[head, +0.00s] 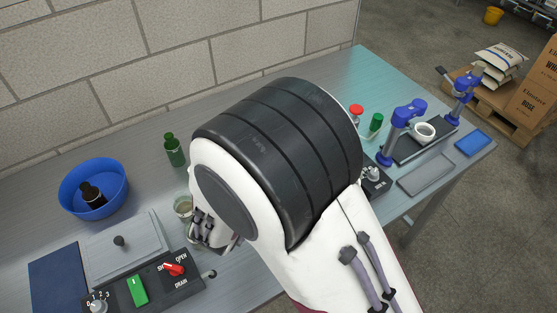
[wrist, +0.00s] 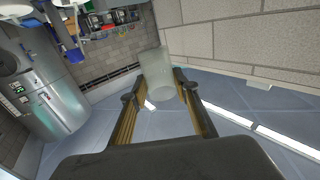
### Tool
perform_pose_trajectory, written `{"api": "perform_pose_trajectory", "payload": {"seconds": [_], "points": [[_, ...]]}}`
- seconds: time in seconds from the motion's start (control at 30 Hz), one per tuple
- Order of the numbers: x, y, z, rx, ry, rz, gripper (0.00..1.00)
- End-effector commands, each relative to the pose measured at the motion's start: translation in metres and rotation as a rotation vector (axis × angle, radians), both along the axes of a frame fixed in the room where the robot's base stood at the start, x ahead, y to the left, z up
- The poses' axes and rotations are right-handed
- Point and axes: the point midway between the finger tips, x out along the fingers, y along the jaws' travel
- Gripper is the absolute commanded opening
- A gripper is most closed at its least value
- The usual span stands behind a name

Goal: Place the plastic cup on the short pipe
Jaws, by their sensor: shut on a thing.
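The plastic cup (head: 183,204) is clear and slightly frosted. My gripper (head: 199,222) is shut on it, left of my large arm links in the head view. In the wrist view the cup (wrist: 156,72) stands out between the two fingers of my gripper (wrist: 160,92), slightly tilted in the picture. I cannot tell whether it touches the table. A short white ring-shaped piece (head: 424,132), which may be the short pipe, sits at a black and blue stand at the right. My arm hides the middle of the table.
A blue bowl (head: 72,204) with a dark bottle (head: 91,195) stands at the left. A green bottle (head: 174,150) is just behind the cup. A control box (head: 143,287) is at the front left. A grey tray (head: 426,174) and blue tray (head: 475,143) lie at the right.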

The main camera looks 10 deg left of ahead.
Motion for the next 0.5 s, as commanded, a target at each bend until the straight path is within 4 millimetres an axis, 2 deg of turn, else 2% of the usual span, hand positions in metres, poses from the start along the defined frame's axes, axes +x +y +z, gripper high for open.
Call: {"api": "perform_pose_trajectory", "payload": {"seconds": [0.5], "points": [[0.000,0.000,-0.049,-0.002,0.001,0.000,0.09]]}}
